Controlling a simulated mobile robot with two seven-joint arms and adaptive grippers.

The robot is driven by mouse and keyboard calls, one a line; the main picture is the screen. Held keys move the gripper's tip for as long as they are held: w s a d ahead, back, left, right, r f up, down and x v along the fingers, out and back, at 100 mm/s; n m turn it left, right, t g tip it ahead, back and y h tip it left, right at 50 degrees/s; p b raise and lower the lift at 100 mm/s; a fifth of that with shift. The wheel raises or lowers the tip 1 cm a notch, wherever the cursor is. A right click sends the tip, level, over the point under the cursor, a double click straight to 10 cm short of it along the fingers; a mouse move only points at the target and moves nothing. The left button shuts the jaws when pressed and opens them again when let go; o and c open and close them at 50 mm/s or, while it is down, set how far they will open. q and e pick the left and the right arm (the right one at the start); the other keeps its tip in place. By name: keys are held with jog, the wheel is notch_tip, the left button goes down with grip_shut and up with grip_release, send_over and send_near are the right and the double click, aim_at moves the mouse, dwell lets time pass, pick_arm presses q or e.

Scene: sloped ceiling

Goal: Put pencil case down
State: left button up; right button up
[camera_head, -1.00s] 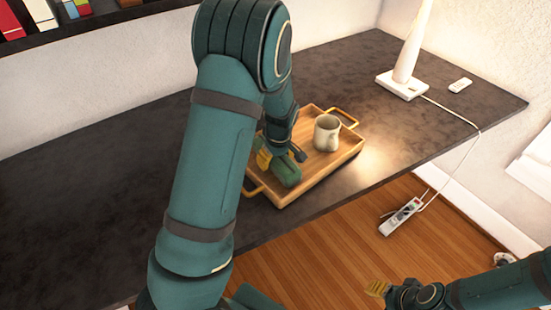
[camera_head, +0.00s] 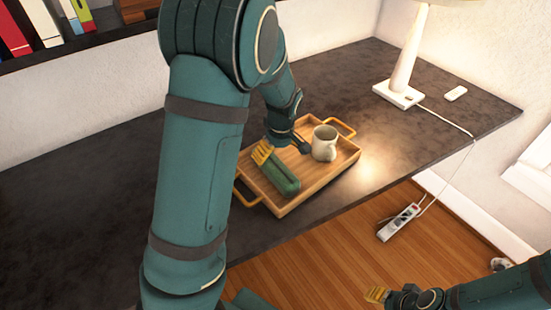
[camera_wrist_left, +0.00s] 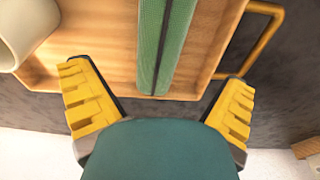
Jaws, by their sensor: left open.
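The green pencil case (camera_head: 282,172) lies in the wooden tray (camera_head: 318,181) on the dark desk. In the left wrist view the pencil case (camera_wrist_left: 165,45) runs between and beyond the two yellow fingers, with a dark line along its length. My left gripper (camera_head: 270,148) is open above the case; in the wrist view its fingers (camera_wrist_left: 158,95) stand wide apart and touch nothing. My right gripper (camera_head: 377,294) is over the floor at the lower right, small and partly hidden by the frame's bottom region.
A light mug (camera_head: 324,144) stands in the tray beside the case. A white lamp (camera_head: 398,94) and a small white remote-like object (camera_head: 456,94) are at the desk's far right. A power strip (camera_head: 399,222) lies by the floor. The desk's left part is clear.

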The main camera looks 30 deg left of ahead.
aim_at(278, 167)
pick_arm(q)
jog(key=shift+s+d+r+p, duration=0.1)
jog(key=shift+r+p, duration=0.1)
jog(key=shift+r, duration=0.7)
jog(key=shift+d+r+p, duration=0.1)
jog(key=shift+r+p, duration=0.05)
jog(key=shift+r, duration=0.75)
jog(key=shift+f, duration=0.1)
